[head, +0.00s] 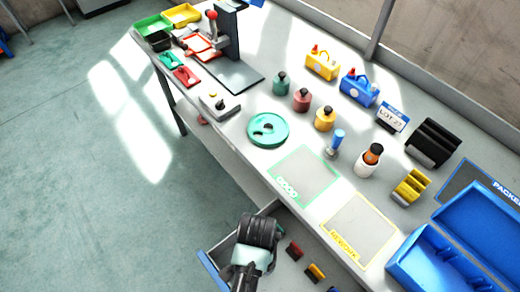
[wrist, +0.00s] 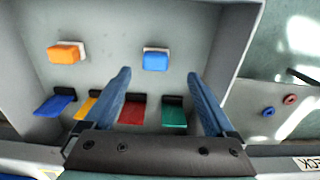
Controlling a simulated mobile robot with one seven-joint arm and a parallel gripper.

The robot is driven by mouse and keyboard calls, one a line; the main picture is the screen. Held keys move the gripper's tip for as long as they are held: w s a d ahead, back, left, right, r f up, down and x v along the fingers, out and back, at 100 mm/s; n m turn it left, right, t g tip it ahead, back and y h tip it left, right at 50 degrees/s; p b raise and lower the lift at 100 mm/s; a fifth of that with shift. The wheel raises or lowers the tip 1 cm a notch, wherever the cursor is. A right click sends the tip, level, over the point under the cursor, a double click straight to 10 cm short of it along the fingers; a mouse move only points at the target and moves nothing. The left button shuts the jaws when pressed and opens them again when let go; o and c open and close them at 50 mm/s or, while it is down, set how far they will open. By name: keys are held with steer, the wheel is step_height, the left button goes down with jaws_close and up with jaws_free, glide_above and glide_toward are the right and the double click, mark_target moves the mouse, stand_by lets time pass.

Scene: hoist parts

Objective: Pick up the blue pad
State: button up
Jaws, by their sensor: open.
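Two blue pieces lie in the open drawer (wrist: 205,20) in the wrist view. One blue pad (wrist: 155,61) with a pale backing lies just beyond my fingertips, roughly centred between them. The other blue pad (wrist: 55,105), with a black backing, lies at the left. I cannot tell from the frames which one is meant. My gripper (wrist: 158,76) is open and empty, its fingers pointing into the drawer. In the head view my wrist hangs over the drawer and hides much of its inside and my fingers.
An orange pad (wrist: 65,53), a yellow pad (wrist: 88,108), a red pad (wrist: 132,108) and a green pad (wrist: 174,116) share the drawer. The drawer walls stand close around. The bench above holds a green round dish (head: 268,130), a blue bin (head: 440,262) and several weights.

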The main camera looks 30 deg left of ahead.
steer(key=f, duration=0.6)
steer(key=shift+s+d+f+b, duration=0.15)
steer(key=shift+d+f+b, duration=0.15)
steer(key=shift+d, duration=0.05)
steer(key=c, duration=1.4)
